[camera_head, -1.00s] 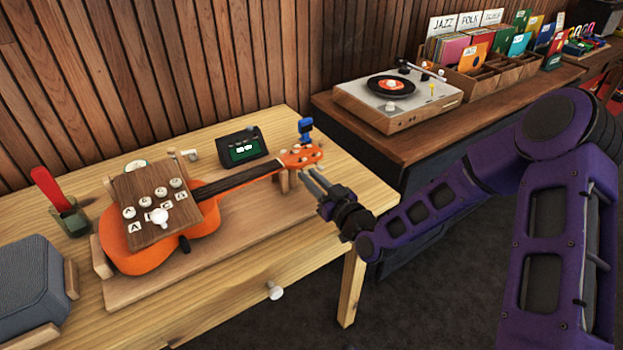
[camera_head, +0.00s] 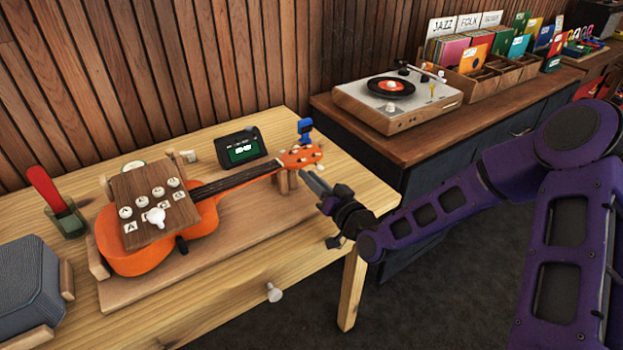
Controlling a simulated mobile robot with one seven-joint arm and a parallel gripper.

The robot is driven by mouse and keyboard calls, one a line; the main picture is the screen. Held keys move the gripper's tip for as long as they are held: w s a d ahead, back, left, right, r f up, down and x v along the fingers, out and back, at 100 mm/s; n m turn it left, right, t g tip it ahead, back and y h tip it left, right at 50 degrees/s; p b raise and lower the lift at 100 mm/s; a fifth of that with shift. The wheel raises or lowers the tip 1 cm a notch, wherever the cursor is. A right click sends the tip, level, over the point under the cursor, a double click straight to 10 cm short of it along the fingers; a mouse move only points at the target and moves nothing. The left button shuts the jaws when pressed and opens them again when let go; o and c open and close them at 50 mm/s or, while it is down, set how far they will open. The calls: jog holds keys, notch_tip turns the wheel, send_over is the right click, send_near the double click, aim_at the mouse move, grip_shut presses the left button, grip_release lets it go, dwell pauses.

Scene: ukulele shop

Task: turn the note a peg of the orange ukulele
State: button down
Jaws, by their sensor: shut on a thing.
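The orange ukulele (camera_head: 206,222) lies on a wooden board on the table, its neck pointing up and right. Its orange headstock (camera_head: 300,157) is at the right end, with small white pegs along its edges. My gripper (camera_head: 309,177) is just below and right of the headstock, its fingers reaching up and left to the near-side pegs. It is shut on a peg; the fingertips hide most of that peg, and I cannot read which note it is. A blue clip (camera_head: 305,130) stands on the headstock. A small dark tuner with a green screen (camera_head: 242,147) stands behind the neck.
A wooden plate with several white knobs and letter tiles (camera_head: 155,200) rests over the ukulele's body. A record player (camera_head: 398,99) stands on the cabinet behind. The table's front right is clear.

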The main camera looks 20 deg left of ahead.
jog(key=c, duration=1)
grip_release()
jog(key=shift+c, duration=0.2)
jog(key=p+v, duration=0.3)
jog(key=v, duration=1.4)
jog(key=shift+d+p, duration=0.25)
jog(key=shift+p, duration=0.05)
jog(key=shift+s, duration=0.1)
